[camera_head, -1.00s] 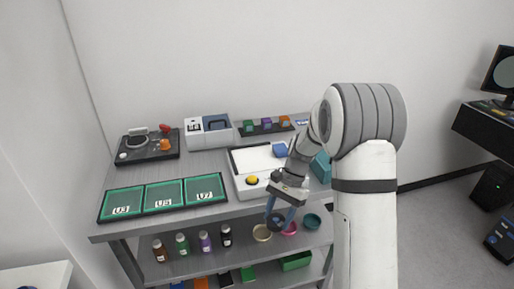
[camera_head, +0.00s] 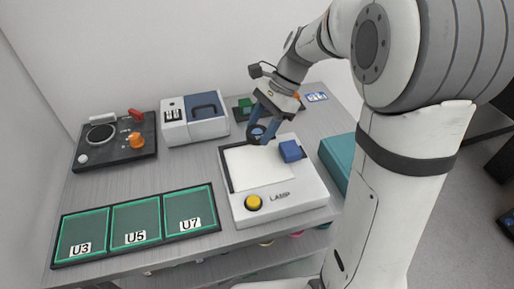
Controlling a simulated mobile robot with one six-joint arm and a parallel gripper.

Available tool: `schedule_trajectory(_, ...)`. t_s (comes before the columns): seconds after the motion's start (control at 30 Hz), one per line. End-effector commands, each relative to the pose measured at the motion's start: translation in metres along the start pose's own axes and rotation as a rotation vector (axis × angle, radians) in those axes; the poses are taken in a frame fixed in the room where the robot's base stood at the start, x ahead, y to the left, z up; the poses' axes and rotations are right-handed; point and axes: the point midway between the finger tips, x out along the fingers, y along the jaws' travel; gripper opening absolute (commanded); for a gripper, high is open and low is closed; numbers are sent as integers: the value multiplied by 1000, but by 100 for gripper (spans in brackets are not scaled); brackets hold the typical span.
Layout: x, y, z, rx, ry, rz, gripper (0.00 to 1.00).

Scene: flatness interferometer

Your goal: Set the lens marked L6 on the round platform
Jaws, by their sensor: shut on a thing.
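My gripper (camera_head: 262,123) is shut on a dark ring-shaped lens (camera_head: 257,134). It holds the lens over the back edge of the white lamp box (camera_head: 315,193); whether they touch cannot be told. No L6 mark is readable on the lens. A black instrument (camera_head: 139,148) stands at the back left of the bench. A round dark disc with a pale rim (camera_head: 101,135) on it looks like the round platform, and nothing is seen lying on it. An orange knob (camera_head: 137,140) and a red handle (camera_head: 135,114) are beside the disc.
Green trays marked U3 (camera_head: 83,236), U5 (camera_head: 135,222) and U7 (camera_head: 189,211) lie in front. A white-and-blue device (camera_head: 194,118) stands between the instrument and my gripper. The lamp box carries a blue block (camera_head: 291,151) and yellow button (camera_head: 253,203). A teal box (camera_head: 340,160) is right.

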Motion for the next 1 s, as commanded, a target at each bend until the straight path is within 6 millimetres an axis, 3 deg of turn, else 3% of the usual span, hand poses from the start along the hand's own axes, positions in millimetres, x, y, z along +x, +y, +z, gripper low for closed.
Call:
schedule_trajectory(0.23, 38, 1, -23, 8, -2, 2, 26)
schedule_trajectory(0.7, 82, 1, -48, 6, -1, 1, 26)
schedule_trajectory(1.0, 85, 0, -49, 3, 0, -1, 26)
